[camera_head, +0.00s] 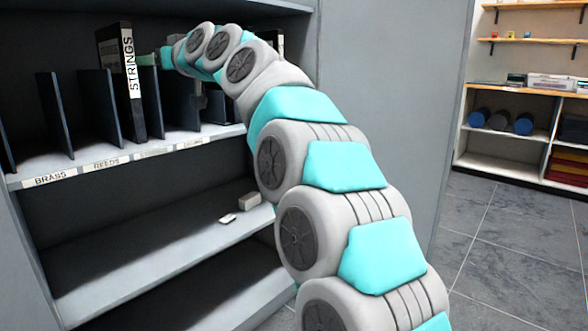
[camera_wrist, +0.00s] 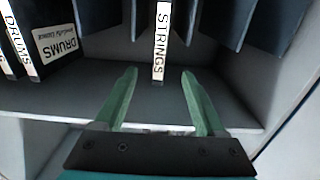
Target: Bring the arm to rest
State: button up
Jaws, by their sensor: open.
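My arm (camera_head: 335,165) reaches from the lower right into a dark shelf unit. My gripper (camera_wrist: 158,78) is open, its two green fingers spread with nothing between them. In the head view my arm's end is at the upper shelf, and the gripper is mostly hidden there. A black binder labelled STRINGS (camera_head: 130,85) stands upright in a slot of that shelf. In the wrist view the STRINGS binder (camera_wrist: 161,40) lies ahead, lined up with the gap between the fingertips and apparently clear of them.
Upright dividers (camera_head: 98,105) split the upper shelf (camera_head: 95,155), whose edge has labels including BRASS and REEDS. DRUMS binders (camera_wrist: 55,42) show at left in the wrist view. Small pale blocks (camera_head: 249,200) lie on the lower shelf. Open tiled floor (camera_head: 510,240) is at right.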

jog(key=s+d+f+m+g+h, duration=0.1)
jog(key=s+d+f+g+h, duration=0.15)
jog(key=s+d+f, duration=0.45)
jog(key=s+d+f+m+g+h+p, duration=0.1)
jog(key=s+d+f+m+g+h, duration=0.15)
jog(key=d+f, duration=0.85)
jog(key=s+d+f+m+g+h, duration=0.1)
jog(key=s+d+f+h, duration=0.4)
jog(key=f, duration=0.7)
jog(key=s+d+f+m+g+h, duration=0.1)
jog(key=s+d+f+g, duration=0.1)
jog(key=s+d+f, duration=0.4)
jog(key=s+d+f+m+g+h, duration=0.1)
jog(key=s+d+f, duration=0.5)
jog(key=s, duration=0.9)
jog(key=s+d+f+m+g+h+p, duration=0.1)
jog(key=s+d+f+m+g, duration=0.2)
jog(key=s+d+f, duration=0.3)
jog(key=s+d+g, duration=0.1)
jog(key=s+d, duration=0.1)
jog(key=s, duration=0.3)
jog(key=shift+s+f, duration=0.2)
